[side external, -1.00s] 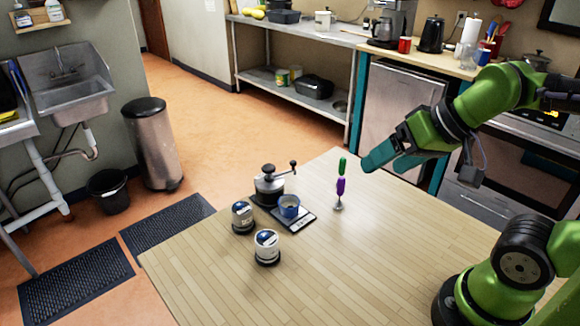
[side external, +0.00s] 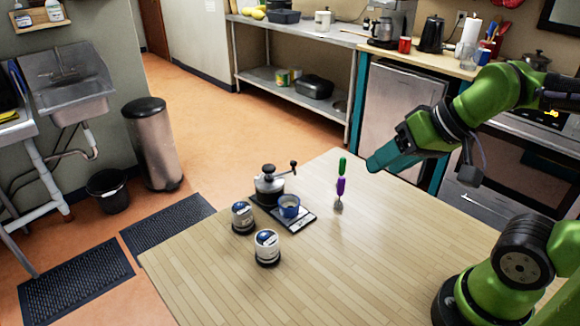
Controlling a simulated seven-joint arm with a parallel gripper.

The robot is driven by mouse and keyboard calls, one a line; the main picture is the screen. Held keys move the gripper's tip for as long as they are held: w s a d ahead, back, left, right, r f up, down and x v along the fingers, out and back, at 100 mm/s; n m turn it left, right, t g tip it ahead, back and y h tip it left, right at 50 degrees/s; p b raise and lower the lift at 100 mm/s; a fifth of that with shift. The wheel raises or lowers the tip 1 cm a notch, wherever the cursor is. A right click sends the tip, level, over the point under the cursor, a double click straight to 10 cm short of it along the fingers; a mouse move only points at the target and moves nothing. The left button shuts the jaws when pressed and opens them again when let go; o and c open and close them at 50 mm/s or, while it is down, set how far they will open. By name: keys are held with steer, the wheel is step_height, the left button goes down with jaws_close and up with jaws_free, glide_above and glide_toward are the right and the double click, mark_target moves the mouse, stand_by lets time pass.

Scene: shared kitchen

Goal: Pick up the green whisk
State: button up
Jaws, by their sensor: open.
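The green whisk (side external: 343,164) shows as a small green handle near the far edge of the wooden table. A purple handle (side external: 341,186) is directly below it in the picture, with a small metal end at its foot. I cannot tell how the two touch or overlap. My gripper (side external: 376,163) has teal fingers and is open and empty. It is just right of the green whisk in the picture and appears above the table, pointing left. The fingers overlap in this view, so the gap between them is hidden.
On the table (side external: 300,290), left of the whisk, stand a coffee grinder (side external: 268,186), a blue cup (side external: 289,206) on a dark scale (side external: 301,223), and two small jars (side external: 267,247) (side external: 242,217). A counter and oven stand behind.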

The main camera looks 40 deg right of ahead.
steer(key=w+d+f+m+g, duration=0.35)
steer(key=w+d, duration=0.35)
steer(key=w, duration=0.4)
steer(key=m+g+h, duration=0.2)
steer(key=g, duration=0.2)
glide_above(341, 174)
step_height(341, 174, down, 12)
steer(key=shift+d+f, duration=0.1)
steer(key=shift+w+d+f, duration=0.1)
steer(key=shift+d+f, duration=0.05)
steer(key=shift+f, duration=1.35)
steer(key=shift+w+d+f, duration=0.1)
steer(key=shift+d+f, duration=0.05)
steer(key=shift+f, duration=1.35)
steer(key=shift+c, duration=0.3)
jaws_close()
